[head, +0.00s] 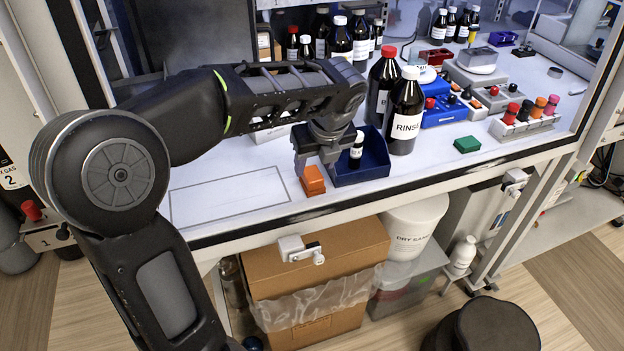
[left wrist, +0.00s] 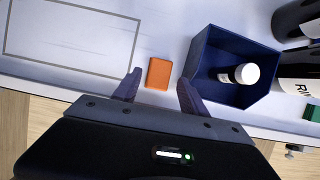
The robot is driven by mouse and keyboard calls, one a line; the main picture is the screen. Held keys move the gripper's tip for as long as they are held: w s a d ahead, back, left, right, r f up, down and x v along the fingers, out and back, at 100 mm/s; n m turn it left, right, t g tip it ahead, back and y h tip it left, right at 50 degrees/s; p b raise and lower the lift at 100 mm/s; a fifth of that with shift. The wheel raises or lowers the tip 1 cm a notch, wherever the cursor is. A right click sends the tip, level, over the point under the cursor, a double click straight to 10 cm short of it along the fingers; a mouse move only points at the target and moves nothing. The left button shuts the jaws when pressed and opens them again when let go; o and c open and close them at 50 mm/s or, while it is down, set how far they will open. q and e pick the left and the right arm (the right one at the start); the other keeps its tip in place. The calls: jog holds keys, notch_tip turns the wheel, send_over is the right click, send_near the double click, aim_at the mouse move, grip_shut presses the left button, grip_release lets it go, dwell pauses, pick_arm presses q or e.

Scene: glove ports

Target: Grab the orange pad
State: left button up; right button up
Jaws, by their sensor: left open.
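The orange pad (head: 312,180) is a small flat block lying on the white work surface, just left of a blue bin. My left gripper (head: 318,162) is above it, pointing down, open and empty. In the left wrist view the pad (left wrist: 159,73) lies ahead of and between the two fingertips of the left gripper (left wrist: 160,83), touching neither as far as I can tell. My right gripper is not clearly in view.
The blue bin (head: 366,178) holds a small white-capped bottle (head: 356,147). A green pad (head: 467,144) lies to the right. An outlined rectangle (head: 228,200) on the left is empty. The surface's front edge is close.

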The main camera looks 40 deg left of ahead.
aim_at(312, 173)
pick_arm(q)
jog(key=shift+p+x, duration=0.35)
jog(key=shift+x, duration=2.25)
jog(key=shift+s+d, duration=0.1)
jog(key=shift+c, duration=0.5)
grip_shut()
jog(key=shift+r, duration=0.1)
notch_tip(312, 173, up, 10)
jog(key=shift+f, duration=0.1)
